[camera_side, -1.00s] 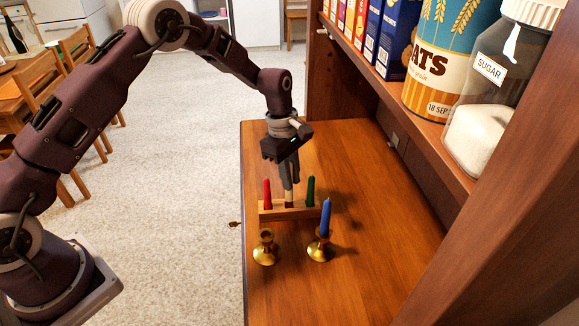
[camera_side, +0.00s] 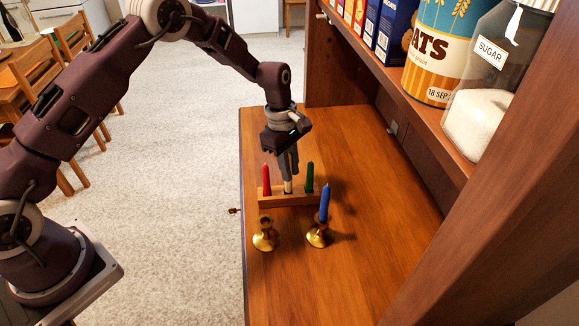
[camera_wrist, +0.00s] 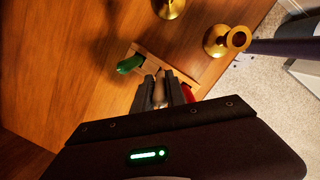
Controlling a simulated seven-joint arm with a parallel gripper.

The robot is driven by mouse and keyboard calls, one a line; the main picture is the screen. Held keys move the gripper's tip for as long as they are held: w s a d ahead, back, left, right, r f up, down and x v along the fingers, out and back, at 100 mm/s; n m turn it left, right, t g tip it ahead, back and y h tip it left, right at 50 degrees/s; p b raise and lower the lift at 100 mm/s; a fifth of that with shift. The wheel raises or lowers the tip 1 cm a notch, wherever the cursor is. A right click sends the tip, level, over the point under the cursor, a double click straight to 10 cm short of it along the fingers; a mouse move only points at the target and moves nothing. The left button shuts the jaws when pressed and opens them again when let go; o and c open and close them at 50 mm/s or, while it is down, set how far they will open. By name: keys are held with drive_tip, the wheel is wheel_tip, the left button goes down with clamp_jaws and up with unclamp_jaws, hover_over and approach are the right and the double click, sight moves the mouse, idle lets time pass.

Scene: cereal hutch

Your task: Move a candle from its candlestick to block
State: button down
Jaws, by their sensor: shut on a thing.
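The wooden block (camera_side: 305,200) stands on the cabinet top. A red candle (camera_side: 266,180) stands upright in its left end and a green candle (camera_side: 309,176) in its right end. My gripper (camera_side: 289,176) points down over the block's middle. It is shut on a cream candle (camera_side: 288,187), whose pale piece also shows between the fingers in the wrist view (camera_wrist: 159,92). The fingers hide much of this candle; I cannot tell whether it is fully seated. A blue candle (camera_side: 324,204) stands in the right brass candlestick (camera_side: 319,236). The left brass candlestick (camera_side: 265,236) is empty.
A shelf at the right holds boxes (camera_side: 395,30), an oats tin (camera_side: 436,50) and a sugar jar (camera_side: 480,115). The cabinet top (camera_side: 375,265) is bare right of the candlesticks. Its left edge drops to the floor.

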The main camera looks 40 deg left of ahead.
sight(291, 187)
drive_tip(key=shift+f, duration=1.55)
drive_tip(key=c, duration=1)
unclamp_jaws()
drive_tip(key=shift+o, duration=0.2)
drive_tip(key=shift+a+r, duration=0.2)
drive_tip(key=shift+r, duration=1.05)
drive_tip(key=shift+a+r, duration=0.2)
drive_tip(key=shift+r, duration=1)
